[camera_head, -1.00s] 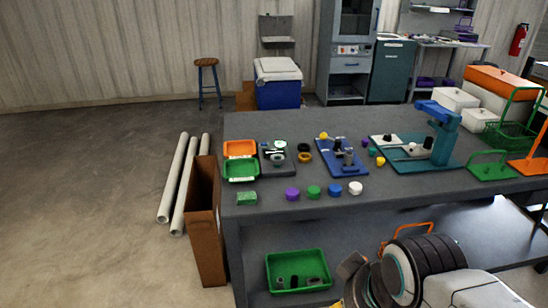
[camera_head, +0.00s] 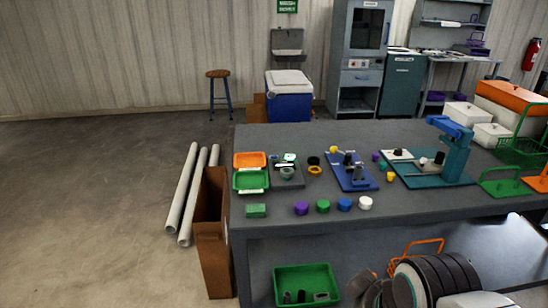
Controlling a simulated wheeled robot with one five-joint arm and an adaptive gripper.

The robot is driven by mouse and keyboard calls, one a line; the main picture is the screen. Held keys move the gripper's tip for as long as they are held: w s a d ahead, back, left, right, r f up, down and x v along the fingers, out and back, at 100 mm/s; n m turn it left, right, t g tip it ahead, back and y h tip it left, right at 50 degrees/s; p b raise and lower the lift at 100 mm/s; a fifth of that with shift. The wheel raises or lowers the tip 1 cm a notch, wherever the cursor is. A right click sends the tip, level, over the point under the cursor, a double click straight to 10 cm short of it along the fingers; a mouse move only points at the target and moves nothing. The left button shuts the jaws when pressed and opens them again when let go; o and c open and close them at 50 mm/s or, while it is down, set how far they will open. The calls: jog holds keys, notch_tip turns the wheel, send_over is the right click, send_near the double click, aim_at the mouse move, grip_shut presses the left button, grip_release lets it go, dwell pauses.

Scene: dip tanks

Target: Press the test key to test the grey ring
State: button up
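A small dark tester plate (camera_head: 290,179) lies on the grey bench, right of the orange and green trays. It carries a small device with a green and white top (camera_head: 289,158). A small greyish-green ring (camera_head: 287,172) seems to lie on the plate in front of the device; its exact seat is too small to tell. I cannot make out the test key. My arm shows at the bottom right, in front of the bench. My gripper (camera_head: 366,290) appears partly at its left end, low and well apart from the tester; its fingers are not clear.
An orange tray (camera_head: 250,160) and green tray (camera_head: 250,180) sit left of the tester. Black and yellow rings lie right of it. Several coloured caps (camera_head: 323,206) line the front edge. Blue (camera_head: 372,181) and teal (camera_head: 440,179) fixtures stand further right. A brown box (camera_head: 212,245) stands beside the bench.

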jog(key=shift+c, duration=0.3)
grip_shut()
dwell(1.2)
